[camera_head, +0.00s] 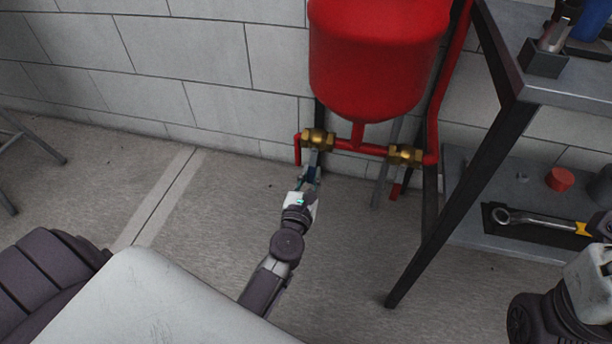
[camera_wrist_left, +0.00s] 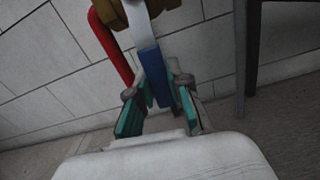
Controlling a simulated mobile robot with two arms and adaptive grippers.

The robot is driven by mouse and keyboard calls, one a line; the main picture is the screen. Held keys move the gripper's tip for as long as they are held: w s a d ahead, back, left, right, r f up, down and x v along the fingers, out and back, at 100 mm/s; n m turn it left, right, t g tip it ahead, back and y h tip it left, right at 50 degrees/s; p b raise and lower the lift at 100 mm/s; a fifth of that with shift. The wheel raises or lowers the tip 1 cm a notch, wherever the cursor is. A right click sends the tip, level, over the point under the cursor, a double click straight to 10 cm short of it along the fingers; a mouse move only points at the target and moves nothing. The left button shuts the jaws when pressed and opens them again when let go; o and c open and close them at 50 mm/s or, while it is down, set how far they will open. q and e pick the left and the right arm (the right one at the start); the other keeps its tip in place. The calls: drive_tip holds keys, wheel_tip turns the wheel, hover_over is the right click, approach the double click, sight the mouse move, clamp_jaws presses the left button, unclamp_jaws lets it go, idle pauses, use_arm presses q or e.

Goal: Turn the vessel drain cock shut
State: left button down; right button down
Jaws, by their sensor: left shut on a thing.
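The red vessel (camera_head: 375,60) hangs by the wall, with a red pipe under it. A brass cock (camera_head: 318,138) sits on the left end of this pipe, beside a short down-turned red outlet (camera_head: 297,150). The cock's lever hangs downward from the brass body. In the left wrist view the lever is pale metal with a blue sleeve (camera_wrist_left: 154,75), below the brass body (camera_wrist_left: 140,12). My left gripper (camera_head: 309,178) is shut on the blue sleeve, its teal-padded fingers (camera_wrist_left: 158,100) on either side. My right gripper is at the right edge, largely cut off.
A second brass valve (camera_head: 405,155) sits on the right of the pipe. A dark-legged metal shelf (camera_head: 560,95) stands at right, with a wrench (camera_head: 540,222) and a red cap (camera_head: 560,179) on its lower level.

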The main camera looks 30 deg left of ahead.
use_arm(q)
drive_tip(key=shift+d+n, duration=0.25)
drive_tip(key=shift+n, duration=0.15)
drive_tip(key=c, duration=1.1)
unclamp_jaws()
drive_tip(key=shift+o, duration=0.2)
drive_tip(key=shift+w, duration=0.1)
drive_tip(key=v, duration=1.2)
